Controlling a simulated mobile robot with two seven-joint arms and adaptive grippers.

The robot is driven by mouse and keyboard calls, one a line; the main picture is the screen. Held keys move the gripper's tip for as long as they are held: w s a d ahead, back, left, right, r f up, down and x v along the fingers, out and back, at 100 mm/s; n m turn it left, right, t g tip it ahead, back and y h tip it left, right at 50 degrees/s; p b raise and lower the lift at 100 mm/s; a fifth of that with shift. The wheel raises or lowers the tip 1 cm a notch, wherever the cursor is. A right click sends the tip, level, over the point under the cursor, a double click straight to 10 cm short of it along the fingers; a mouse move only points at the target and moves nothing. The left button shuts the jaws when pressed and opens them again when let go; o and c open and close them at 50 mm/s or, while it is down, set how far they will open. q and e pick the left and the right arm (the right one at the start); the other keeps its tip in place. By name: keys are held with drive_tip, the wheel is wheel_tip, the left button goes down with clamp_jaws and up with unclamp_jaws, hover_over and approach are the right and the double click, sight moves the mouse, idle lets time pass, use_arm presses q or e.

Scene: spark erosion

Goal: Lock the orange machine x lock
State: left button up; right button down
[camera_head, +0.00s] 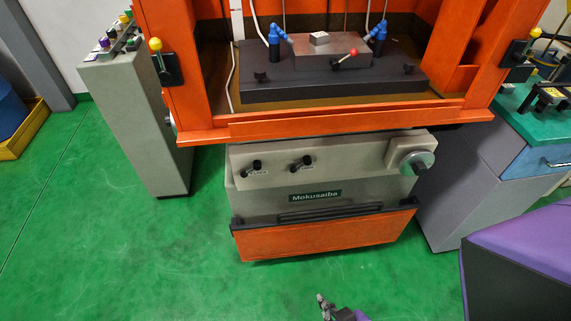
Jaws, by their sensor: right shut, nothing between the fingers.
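The orange machine (185,95) stands ahead, with a grey lower body (340,195) marked Mokusaiba. Two small levers with black knobs sit on its grey front: a left lever (254,167) and a right lever (302,163). Each has a small label, too small for me to read, so I cannot tell which is the x lock. My right gripper (323,301) is at the bottom edge of the view, shut and empty, low in front of the machine and apart from both levers. My left gripper is not in view.
A round handwheel (416,162) sits right of the levers. An orange front panel (325,236) juts out below. A grey control console (140,125) stands left, and a grey-blue cabinet with a green top (535,115) stands right. The green floor in front is clear.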

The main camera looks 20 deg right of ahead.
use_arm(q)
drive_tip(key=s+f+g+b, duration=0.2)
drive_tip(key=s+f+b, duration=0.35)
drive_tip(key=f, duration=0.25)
use_arm(e)
drive_tip(key=d+p+x, duration=0.1)
drive_tip(key=d+x, duration=0.1)
drive_tip(key=x, duration=0.6)
drive_tip(key=n+t+b, duration=0.7)
drive_tip(key=t+b, duration=0.5)
drive_tip(key=b, duration=0.4)
approach(300, 165)
drive_tip(key=a, duration=0.5)
drive_tip(key=shift+s+a+r+n+t+y, duration=0.5)
drive_tip(key=shift+s+a+r+n+y, duration=0.55)
drive_tip(key=shift+r+n, duration=0.5)
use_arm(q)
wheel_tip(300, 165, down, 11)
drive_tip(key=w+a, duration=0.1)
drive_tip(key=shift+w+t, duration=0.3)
use_arm(e)
drive_tip(key=w+d, duration=0.1)
drive_tip(key=w, duration=0.8)
drive_tip(key=shift+d+r, duration=0.15)
drive_tip(key=shift+d, duration=0.2)
